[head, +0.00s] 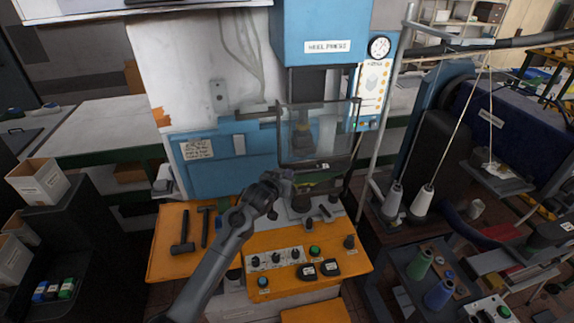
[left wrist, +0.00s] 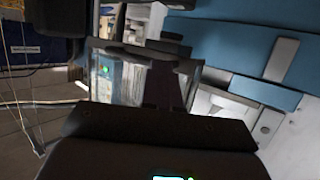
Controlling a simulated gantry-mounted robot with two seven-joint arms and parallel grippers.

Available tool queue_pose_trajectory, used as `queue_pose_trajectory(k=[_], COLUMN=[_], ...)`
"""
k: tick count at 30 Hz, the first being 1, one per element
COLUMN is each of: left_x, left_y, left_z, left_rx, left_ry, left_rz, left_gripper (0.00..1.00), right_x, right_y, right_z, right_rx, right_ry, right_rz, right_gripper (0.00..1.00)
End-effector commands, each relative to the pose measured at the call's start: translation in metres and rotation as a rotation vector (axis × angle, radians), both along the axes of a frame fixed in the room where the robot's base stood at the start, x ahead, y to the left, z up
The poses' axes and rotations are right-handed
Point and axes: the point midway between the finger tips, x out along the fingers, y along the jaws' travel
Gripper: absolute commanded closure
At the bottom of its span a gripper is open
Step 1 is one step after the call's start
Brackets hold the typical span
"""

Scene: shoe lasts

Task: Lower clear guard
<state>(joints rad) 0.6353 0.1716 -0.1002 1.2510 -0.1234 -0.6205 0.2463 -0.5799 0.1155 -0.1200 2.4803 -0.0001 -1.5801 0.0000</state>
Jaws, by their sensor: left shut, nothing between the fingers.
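The clear guard (head: 320,138) is a see-through panel with a dark frame, hanging in front of the blue heel press (head: 318,30). It covers the area above the press's lower tooling. My left gripper (head: 287,178) is shut and empty, just below the guard's lower left corner. I cannot tell whether it touches the guard. In the left wrist view, a see-through panel (left wrist: 125,78) shows just past the dark fingers of my left gripper (left wrist: 165,97). My right gripper is in neither view.
An orange control panel (head: 283,275) with knobs and buttons is below the press, with hammers (head: 183,235) on the orange shelf at left. A pressure gauge (head: 379,47) is at upper right. Thread cones (head: 422,200) and a sewing machine crowd the right side.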

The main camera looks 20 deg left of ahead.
Motion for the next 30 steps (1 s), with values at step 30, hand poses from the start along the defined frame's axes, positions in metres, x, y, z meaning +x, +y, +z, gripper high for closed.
queue_pose_trajectory(k=[30], left_x=[0.0], left_y=[-0.001], left_z=[-0.165], left_rx=[0.0], left_ry=[0.001], left_rz=[-0.001], left_gripper=[1.0], right_x=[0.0], right_y=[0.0], right_z=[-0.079], right_rx=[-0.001], right_ry=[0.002], right_rz=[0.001], right_gripper=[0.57])
